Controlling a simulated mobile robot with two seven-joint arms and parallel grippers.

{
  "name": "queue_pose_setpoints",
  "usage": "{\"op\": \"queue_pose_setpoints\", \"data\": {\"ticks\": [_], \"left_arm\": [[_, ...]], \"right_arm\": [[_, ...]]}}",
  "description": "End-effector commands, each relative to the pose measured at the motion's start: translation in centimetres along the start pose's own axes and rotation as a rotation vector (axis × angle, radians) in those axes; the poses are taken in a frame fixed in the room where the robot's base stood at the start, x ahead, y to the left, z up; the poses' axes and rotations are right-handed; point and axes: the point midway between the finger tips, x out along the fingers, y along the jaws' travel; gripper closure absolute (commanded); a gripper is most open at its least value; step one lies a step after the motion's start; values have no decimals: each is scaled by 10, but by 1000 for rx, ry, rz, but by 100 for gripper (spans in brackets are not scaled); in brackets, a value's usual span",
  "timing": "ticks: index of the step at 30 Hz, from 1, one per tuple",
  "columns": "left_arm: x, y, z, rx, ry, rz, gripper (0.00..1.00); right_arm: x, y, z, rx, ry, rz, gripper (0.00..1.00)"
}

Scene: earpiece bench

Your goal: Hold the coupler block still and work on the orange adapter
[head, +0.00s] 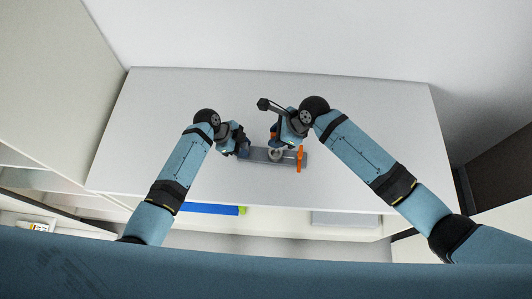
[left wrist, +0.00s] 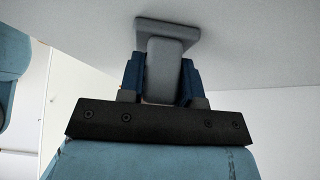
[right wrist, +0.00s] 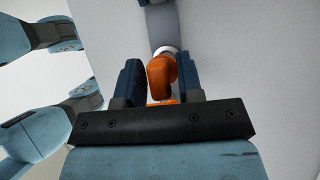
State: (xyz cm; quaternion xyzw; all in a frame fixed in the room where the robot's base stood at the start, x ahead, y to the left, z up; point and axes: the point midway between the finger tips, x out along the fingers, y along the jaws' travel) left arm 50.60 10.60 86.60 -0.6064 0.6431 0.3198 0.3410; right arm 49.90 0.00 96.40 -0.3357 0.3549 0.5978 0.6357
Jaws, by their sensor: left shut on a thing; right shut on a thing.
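The grey coupler block (head: 258,155) lies on the white table in the head view. My left gripper (head: 243,151) is at its left end. In the left wrist view the left fingers (left wrist: 162,82) are shut on a grey upright part of the block (left wrist: 165,62), below a wider grey plate. The orange adapter (head: 301,160) is at the block's right end. My right gripper (head: 297,146) is shut on it. In the right wrist view the orange adapter (right wrist: 160,76) sits between the dark blue fingers, in front of a pale ring. How far it is seated is hidden.
The white table (head: 370,130) is clear around the block. A blue item (head: 213,209) and a green piece (head: 243,210) show below the table's near edge, with a grey panel (head: 345,218) to the right. Pale walls stand behind and at the left.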

Motion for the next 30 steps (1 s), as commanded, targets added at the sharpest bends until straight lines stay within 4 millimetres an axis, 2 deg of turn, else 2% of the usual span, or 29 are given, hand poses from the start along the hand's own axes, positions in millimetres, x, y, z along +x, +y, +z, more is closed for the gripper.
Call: {"op": "queue_pose_setpoints", "data": {"ticks": [26, 30], "left_arm": [[3, 3, 2, -3, -2, 6, 100], [3, 3, 2, -3, -3, 7, 100]], "right_arm": [[-1, 1, 0, 1, -7, -4, 92], [3, 0, -3, 0, -5, -4, 93]]}}
